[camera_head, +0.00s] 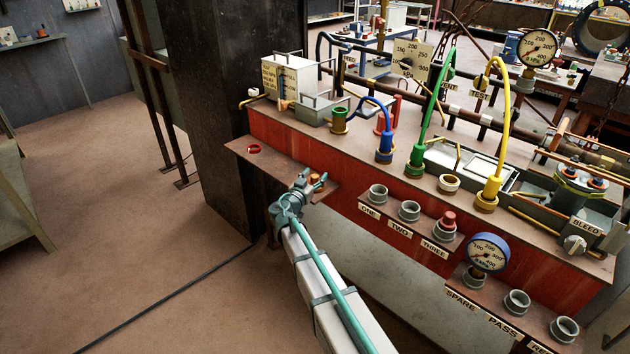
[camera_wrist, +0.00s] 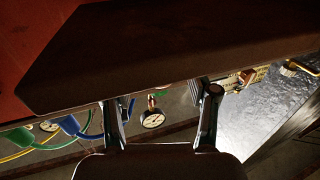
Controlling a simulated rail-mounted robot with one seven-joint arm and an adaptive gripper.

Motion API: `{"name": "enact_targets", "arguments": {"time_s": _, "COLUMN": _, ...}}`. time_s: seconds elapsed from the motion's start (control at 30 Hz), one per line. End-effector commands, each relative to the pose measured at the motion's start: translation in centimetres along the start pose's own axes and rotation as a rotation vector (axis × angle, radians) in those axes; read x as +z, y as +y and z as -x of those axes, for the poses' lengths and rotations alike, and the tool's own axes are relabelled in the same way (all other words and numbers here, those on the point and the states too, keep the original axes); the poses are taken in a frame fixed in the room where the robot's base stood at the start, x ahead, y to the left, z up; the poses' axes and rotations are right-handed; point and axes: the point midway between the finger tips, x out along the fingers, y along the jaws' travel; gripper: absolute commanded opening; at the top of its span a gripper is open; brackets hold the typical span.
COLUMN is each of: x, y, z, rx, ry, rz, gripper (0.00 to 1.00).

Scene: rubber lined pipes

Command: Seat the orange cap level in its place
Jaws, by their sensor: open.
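The orange cap (camera_head: 317,180) is small and shows in the head view at the right end of the left rust-brown shelf (camera_head: 282,172). My gripper (camera_head: 303,180) is right beside it at the shelf's front edge and partly covers that spot. In the wrist view my gripper (camera_wrist: 160,100) has its two fingers wide apart, with no object held between them. The dark shelf board (camera_wrist: 150,50) fills much of that view, close to the fingertips. I cannot make out the orange cap there, nor tell whether it touches a finger.
Grey sockets marked ONE (camera_head: 377,194) and TWO (camera_head: 409,211) are empty. A red cap (camera_head: 449,220) sits at THREE. A red ring (camera_head: 254,149) lies on the left shelf. A blue gauge (camera_head: 488,252) stands at SPARE; PASS (camera_head: 516,302) is empty. Hoses rise behind.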

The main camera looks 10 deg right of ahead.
Motion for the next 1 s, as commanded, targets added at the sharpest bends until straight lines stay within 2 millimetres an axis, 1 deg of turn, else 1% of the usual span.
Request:
{"name": "enact_targets", "arguments": {"time_s": 0.03, "x": -0.05, "y": -0.05, "z": -0.53, "rx": 0.001, "ry": 0.0, "rz": 0.0, "gripper": 0.59}}
{"name": "enact_targets", "arguments": {"time_s": 0.07, "x": -0.02, "y": -0.01, "z": -0.63, "rx": 0.001, "ry": 0.0, "rz": 0.0, "gripper": 0.59}}
{"name": "enact_targets", "arguments": {"time_s": 0.27, "x": 0.06, "y": 0.05, "z": -0.6, "rx": 0.0, "ry": 0.0, "rz": 0.0, "gripper": 0.59}}
{"name": "enact_targets", "arguments": {"time_s": 0.37, "x": 0.06, "y": 0.05, "z": -0.59, "rx": 0.0, "ry": 0.0, "rz": 0.0, "gripper": 0.44}}
{"name": "enact_targets", "arguments": {"time_s": 0.6, "x": 0.05, "y": 0.04, "z": -0.58, "rx": 0.0, "ry": 0.0, "rz": 0.0, "gripper": 0.04}}
{"name": "enact_targets", "arguments": {"time_s": 0.63, "x": 0.05, "y": 0.04, "z": -0.57, "rx": 0.0, "ry": 0.0, "rz": 0.0, "gripper": 0.0}}
{"name": "enact_targets", "arguments": {"time_s": 1.0, "x": -0.07, "y": 0.05, "z": -0.56, "rx": 0.001, "ry": 0.001, "rz": 0.0, "gripper": 0.0}}
